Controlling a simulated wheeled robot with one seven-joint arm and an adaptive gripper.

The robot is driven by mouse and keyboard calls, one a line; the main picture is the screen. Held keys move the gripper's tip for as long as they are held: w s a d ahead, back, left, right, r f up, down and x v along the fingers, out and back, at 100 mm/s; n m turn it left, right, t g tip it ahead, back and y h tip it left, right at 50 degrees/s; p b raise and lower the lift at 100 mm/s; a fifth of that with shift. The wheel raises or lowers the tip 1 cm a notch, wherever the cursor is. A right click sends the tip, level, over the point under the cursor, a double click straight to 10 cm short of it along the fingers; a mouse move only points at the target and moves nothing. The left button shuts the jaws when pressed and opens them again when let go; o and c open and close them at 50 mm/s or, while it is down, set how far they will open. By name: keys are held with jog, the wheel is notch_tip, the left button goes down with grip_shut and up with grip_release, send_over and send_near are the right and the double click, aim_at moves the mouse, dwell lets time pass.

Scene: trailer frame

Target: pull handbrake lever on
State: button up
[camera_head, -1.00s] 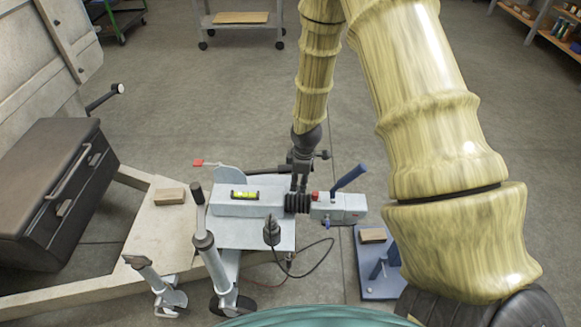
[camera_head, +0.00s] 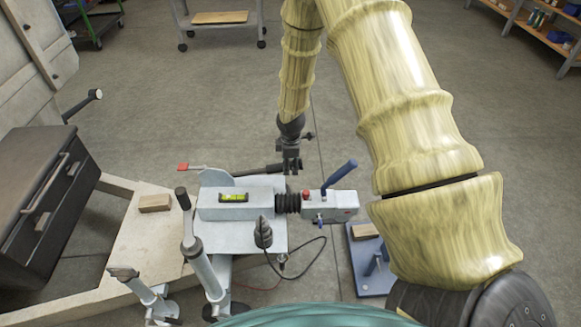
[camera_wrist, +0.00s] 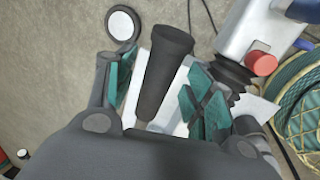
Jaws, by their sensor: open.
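The handbrake lever (camera_head: 262,169) lies low behind the pale drawbar housing, with its dark grip pointing right towards my gripper (camera_head: 290,165). In the wrist view the lever's black grip (camera_wrist: 165,70) shows between the two teal finger pads of my gripper (camera_wrist: 160,95). The fingers are open, one on each side of the grip. A gap shows at the right pad; I cannot tell whether the left pad touches. The lever's lower end is partly hidden by my gripper's palm.
The coupling head with a blue handle (camera_head: 339,180) and red button (camera_wrist: 261,63) sits close beside my gripper. A jockey wheel post (camera_head: 200,262), black plug (camera_head: 263,234) and dark toolbox (camera_head: 42,195) stand nearer. Open floor (camera_head: 190,100) lies behind the drawbar.

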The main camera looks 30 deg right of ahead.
jog(key=shift+w+d+f, duration=0.1)
jog(key=shift+f, duration=0.65)
jog(key=shift+w+d+f, duration=0.1)
jog(key=shift+f, duration=0.6)
jog(key=shift+c, duration=0.2)
jog(key=shift+r, duration=0.1)
grip_shut()
